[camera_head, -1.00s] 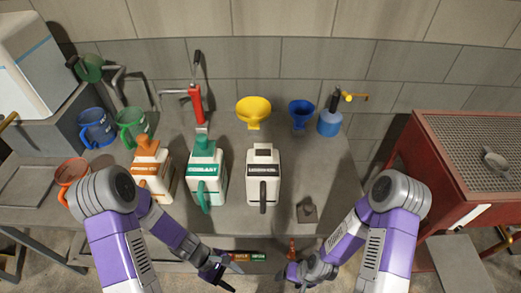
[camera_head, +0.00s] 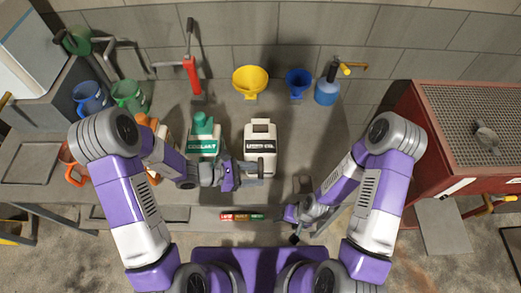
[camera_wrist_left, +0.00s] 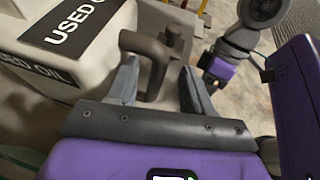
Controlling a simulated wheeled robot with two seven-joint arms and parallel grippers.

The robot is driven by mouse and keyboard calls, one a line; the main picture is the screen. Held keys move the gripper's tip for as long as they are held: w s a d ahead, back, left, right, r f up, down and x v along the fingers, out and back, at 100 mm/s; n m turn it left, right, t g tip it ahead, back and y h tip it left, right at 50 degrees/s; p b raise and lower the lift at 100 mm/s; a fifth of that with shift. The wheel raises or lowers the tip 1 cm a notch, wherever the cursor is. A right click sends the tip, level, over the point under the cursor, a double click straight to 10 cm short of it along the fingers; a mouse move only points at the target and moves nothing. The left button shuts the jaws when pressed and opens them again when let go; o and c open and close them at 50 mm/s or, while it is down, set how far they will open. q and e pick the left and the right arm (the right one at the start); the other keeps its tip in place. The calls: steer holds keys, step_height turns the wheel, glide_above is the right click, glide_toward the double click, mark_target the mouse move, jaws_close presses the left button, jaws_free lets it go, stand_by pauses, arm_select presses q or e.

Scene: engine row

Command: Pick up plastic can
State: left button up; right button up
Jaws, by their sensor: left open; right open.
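A white plastic can (camera_head: 261,133) labelled used oil stands on the grey bench. A white can with a green top (camera_head: 203,131) and a can with an orange top, partly hidden by my left arm, stand to the left. My right gripper (camera_head: 296,226) is open, low near the bench front.
A yellow funnel (camera_head: 250,79), a blue funnel (camera_head: 298,82) and a blue torch bottle (camera_head: 326,92) stand behind the can. Mugs (camera_head: 128,97) stand at the left. A red cabinet (camera_head: 413,135) is at the right. Small cans (camera_head: 242,216) lie on a lower shelf.

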arm_select(q)
steer(key=shift+x, duration=1.5)
steer(key=shift+w+r, duration=0.1)
jaws_close()
